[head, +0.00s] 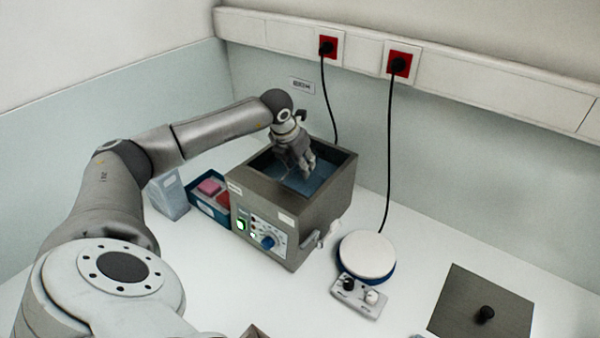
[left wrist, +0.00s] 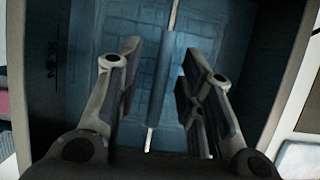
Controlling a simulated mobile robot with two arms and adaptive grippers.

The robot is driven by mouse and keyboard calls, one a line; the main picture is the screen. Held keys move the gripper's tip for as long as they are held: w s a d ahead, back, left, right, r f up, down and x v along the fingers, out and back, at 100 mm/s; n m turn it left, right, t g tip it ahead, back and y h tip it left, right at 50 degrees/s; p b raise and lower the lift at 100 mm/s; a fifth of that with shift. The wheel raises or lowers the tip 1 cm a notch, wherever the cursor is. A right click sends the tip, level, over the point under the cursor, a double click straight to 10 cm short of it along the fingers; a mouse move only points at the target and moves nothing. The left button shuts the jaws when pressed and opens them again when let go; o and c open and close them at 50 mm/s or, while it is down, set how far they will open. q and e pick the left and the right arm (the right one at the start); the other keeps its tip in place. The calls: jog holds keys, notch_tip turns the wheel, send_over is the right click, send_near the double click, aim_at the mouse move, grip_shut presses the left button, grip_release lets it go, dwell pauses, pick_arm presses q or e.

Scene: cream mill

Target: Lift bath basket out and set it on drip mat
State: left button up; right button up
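The water bath (head: 262,197) is a grey-brown metal box with an open top and bluish water inside. The bath basket is a wire mesh (left wrist: 105,75) in the water in the left wrist view, with a thin rod and a blue-grey handle grip (left wrist: 160,95) across it. My left gripper (head: 306,172) reaches down into the bath opening. In the left wrist view its two fingers (left wrist: 160,75) are apart, one on each side of the handle grip, with visible gaps. The head view hides most of the basket behind the gripper. I cannot make out a drip mat. My right gripper is not in view.
A teal tray (head: 197,205) with pink and red pieces and a pale blue-grey holder (head: 168,197) stand left of the bath. A round white-topped device (head: 367,256) with knobs stands right, and a dark lid (head: 460,300) lies further right. Two cables hang from wall sockets.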

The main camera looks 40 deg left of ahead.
pick_arm(q)
jog(key=shift+f+b, duration=0.25)
jog(key=shift+b, duration=0.05)
jog(key=shift+c, duration=0.3)
grip_shut()
